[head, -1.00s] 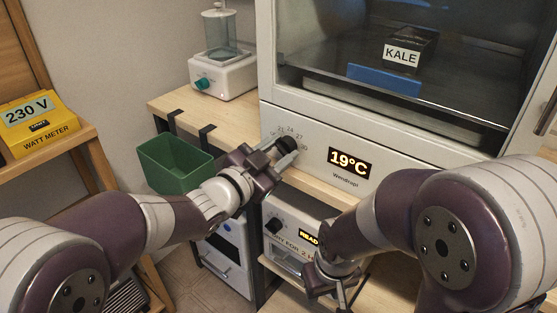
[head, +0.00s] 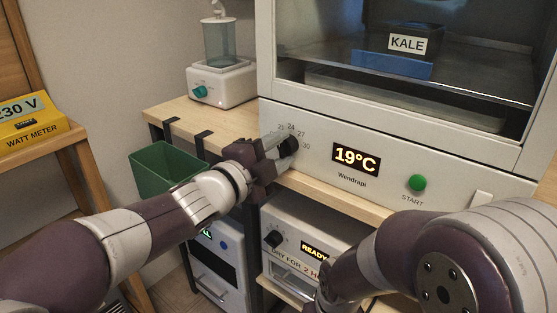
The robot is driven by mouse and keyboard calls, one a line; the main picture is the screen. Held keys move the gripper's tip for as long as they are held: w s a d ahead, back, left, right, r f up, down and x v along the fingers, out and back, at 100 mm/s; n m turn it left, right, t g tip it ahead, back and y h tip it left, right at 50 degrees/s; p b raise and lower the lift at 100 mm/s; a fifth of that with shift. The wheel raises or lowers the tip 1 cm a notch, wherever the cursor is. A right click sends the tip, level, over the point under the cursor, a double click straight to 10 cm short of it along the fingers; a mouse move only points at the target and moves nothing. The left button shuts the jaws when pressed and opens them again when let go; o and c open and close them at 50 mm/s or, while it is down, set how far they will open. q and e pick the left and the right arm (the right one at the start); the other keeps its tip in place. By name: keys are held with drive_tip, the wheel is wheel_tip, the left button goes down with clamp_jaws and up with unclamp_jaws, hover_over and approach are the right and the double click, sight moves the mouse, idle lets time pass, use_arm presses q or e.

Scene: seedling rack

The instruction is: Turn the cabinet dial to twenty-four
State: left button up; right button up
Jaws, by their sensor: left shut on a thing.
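The white cabinet (head: 440,150) stands at the upper right, with a lit display (head: 356,158) reading 19°C. Its black dial (head: 289,147) sits at the left of the front panel, with the marks 21, 24, 27 and 30 showing around it. My left gripper (head: 284,147) is at the dial and shut on it. The gripper hides part of the dial, and I cannot tell where its pointer stands. My right arm comes in at the lower right; its gripper is not clearly visible.
A green START button (head: 417,183) is right of the display. Below is a smaller unit with a READY display (head: 315,249) and its own black knob (head: 273,239). A green bin (head: 165,170) hangs at the left. A yellow watt meter (head: 32,124) is on the left shelf.

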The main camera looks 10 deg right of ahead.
use_arm(q)
drive_tip(key=shift+f+m+b, duration=0.1)
drive_tip(key=shift+m+b, duration=0.2)
drive_tip(key=shift+m, duration=0.3)
drive_tip(key=o, duration=1)
drive_tip(key=shift+o, duration=0.2)
drive_tip(key=p+v, duration=0.2)
drive_tip(key=v, duration=1)
drive_tip(key=shift+s+a, duration=0.25)
